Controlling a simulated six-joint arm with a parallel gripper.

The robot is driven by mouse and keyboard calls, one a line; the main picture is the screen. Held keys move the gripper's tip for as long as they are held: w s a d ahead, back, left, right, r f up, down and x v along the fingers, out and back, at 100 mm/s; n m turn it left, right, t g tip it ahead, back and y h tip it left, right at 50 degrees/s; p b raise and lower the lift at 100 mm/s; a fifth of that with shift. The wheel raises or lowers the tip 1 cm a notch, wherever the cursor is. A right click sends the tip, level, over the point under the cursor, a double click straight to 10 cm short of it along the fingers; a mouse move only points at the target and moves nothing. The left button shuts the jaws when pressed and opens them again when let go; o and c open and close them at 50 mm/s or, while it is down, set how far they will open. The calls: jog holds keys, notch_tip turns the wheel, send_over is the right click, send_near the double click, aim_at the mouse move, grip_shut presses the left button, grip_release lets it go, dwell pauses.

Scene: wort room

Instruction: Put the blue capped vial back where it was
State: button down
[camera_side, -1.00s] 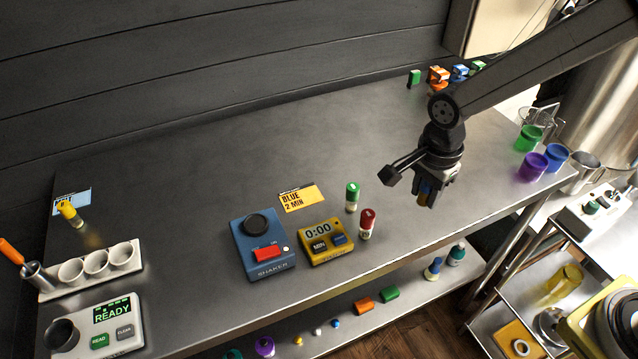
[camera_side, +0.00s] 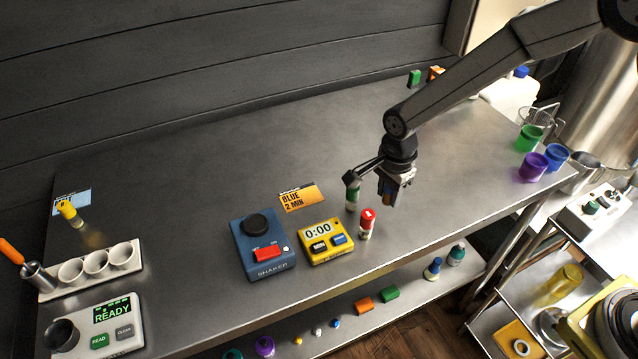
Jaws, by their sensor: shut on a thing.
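My gripper (camera_side: 391,197) hangs over the middle right of the steel bench, fingers down and shut on the blue capped vial (camera_side: 386,186). Only a small patch of blue and orange shows between the fingers; the rest of the vial is hidden. The held vial looks to be above the bench top, but I cannot tell how high. A green capped vial (camera_side: 352,200) stands just left of my gripper, its cap partly covered by a part of my wrist. A red capped vial (camera_side: 367,224) stands upright, lower left of my gripper.
A yellow timer (camera_side: 328,256) reading 0:00 and a blue shaker (camera_side: 263,264) stand left of the vials. A card (camera_side: 298,198) reading "BLUE 2 MIN" lies behind them. A white cup rack (camera_side: 137,263) and a reader (camera_side: 127,312) showing READY are far left.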

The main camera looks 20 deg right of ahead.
aim_at(385, 203)
jog(key=shift+w+f, duration=0.3)
jog(key=shift+f, duration=1.55)
jog(key=shift+f, duration=0.15)
jog(key=shift+c, duration=1.7)
grip_release()
notch_tip(385, 203, up, 12)
jog(key=shift+r, duration=0.2)
jog(key=shift+s, duration=0.1)
